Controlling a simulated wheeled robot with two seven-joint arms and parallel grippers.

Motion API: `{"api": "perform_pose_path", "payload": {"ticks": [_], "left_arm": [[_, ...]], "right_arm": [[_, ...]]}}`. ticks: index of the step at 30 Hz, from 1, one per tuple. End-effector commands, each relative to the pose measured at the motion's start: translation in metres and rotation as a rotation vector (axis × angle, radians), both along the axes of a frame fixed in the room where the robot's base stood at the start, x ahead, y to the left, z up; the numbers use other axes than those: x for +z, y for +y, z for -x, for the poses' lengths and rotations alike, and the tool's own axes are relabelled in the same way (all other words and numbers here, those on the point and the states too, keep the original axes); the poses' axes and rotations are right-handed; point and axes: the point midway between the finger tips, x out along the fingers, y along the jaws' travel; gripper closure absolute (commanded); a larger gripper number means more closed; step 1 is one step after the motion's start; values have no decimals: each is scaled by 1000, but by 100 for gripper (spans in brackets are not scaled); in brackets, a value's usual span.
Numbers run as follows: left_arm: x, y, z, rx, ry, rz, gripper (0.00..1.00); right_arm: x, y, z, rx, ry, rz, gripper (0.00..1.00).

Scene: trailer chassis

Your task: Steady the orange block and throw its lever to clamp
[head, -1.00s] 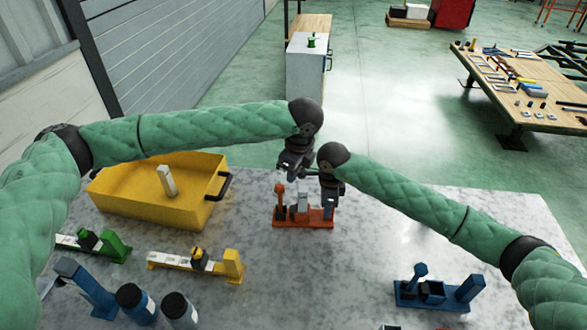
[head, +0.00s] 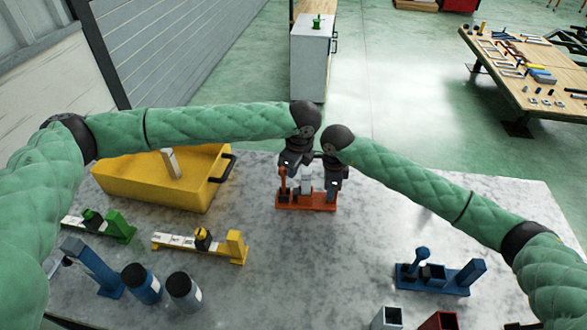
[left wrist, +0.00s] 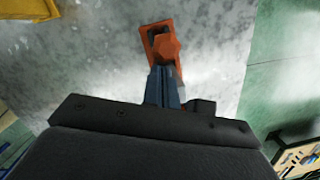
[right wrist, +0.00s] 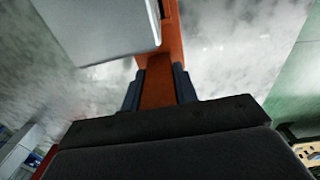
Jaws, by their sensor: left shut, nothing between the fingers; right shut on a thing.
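The orange block (head: 307,204) stands on the grey table, with an upright lever (head: 283,184) at its left end and a pale grey piece (head: 305,182) in its middle. My left gripper (head: 288,172) is shut and empty at the lever's top. In the left wrist view its closed fingertips (left wrist: 163,75) are right by the orange lever head (left wrist: 164,45); whether they touch I cannot tell. My right gripper (head: 331,190) is shut on the orange block's right end, its fingers (right wrist: 158,85) on both sides of the orange upright. The pale piece fills the upper left of the right wrist view (right wrist: 100,25).
A yellow bin (head: 160,185) with a dark handle stands left. Green (head: 100,226), yellow (head: 205,244) and blue (head: 440,275) fixtures are on the table. Dark canisters (head: 183,291) stand front left. The table between the orange and blue fixtures is clear.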

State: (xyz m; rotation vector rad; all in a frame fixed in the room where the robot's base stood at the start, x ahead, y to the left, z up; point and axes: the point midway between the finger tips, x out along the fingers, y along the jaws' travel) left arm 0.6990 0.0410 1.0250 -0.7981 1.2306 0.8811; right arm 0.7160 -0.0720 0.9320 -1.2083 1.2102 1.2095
Motion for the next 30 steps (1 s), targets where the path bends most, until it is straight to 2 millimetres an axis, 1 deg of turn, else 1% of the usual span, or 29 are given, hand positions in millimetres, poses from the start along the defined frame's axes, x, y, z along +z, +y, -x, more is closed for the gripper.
{"api": "perform_pose_path", "payload": {"ticks": [4, 14, 19, 23, 30], "left_arm": [[0, 6, 0, 3, 3, 34, 100], [1, 11, 0, 2, 2, 81, 100], [2, 18, 0, 4, 2, 127, 100], [1, 28, 0, 5, 3, 193, 100], [0, 56, 0, 6, 0, 368, 100]], "right_arm": [[0, 0, 0, 0, 0, -1, 100], [0, 0, 0, 0, 0, -1, 100], [0, 0, 0, 0, 0, 0, 100], [0, 0, 0, 0, 0, 0, 100], [0, 0, 0, 0, 0, 0, 100]]}}
